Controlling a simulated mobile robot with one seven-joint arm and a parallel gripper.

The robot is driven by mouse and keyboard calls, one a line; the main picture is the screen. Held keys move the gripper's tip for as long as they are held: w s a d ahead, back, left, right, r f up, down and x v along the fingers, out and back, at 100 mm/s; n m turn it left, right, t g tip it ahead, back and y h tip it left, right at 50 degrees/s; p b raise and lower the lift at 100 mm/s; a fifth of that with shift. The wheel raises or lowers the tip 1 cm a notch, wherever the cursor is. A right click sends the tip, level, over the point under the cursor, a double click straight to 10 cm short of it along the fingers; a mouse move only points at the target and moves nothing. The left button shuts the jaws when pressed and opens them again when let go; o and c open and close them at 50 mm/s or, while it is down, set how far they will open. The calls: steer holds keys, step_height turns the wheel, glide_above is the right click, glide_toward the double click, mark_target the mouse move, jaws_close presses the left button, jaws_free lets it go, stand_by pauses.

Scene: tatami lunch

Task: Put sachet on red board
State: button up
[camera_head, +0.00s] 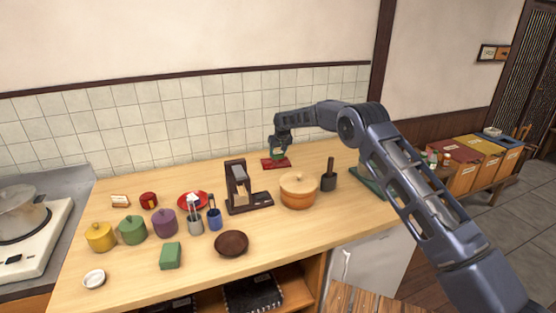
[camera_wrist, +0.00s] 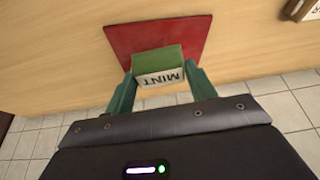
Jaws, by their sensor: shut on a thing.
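The red board (camera_head: 284,164) lies on the wooden counter near the tiled wall in the head view, and it also shows in the wrist view (camera_wrist: 133,35). The sachet (camera_wrist: 158,66) is a small packet, green on top with a white side lettered MINT. My gripper (camera_wrist: 163,82) is shut on the sachet, a green finger at each side. In the wrist view the sachet overlaps the near part of the red board. In the head view my gripper (camera_head: 278,152) points down at the board. I cannot tell whether the sachet touches it.
A dark wooden stand (camera_head: 247,203), an orange pot (camera_head: 298,191) and a dark cup with a handle (camera_head: 329,181) stand nearby. Several coloured lidded pots, cups and a green block (camera_head: 171,255) fill the left counter.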

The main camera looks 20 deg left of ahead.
mark_target(278, 158)
steer(key=shift+f, duration=2)
steer(key=shift+f, duration=0.1)
steer(key=o, duration=1)
steer(key=shift+c, duration=0.2)
steer(key=v, duration=1.2)
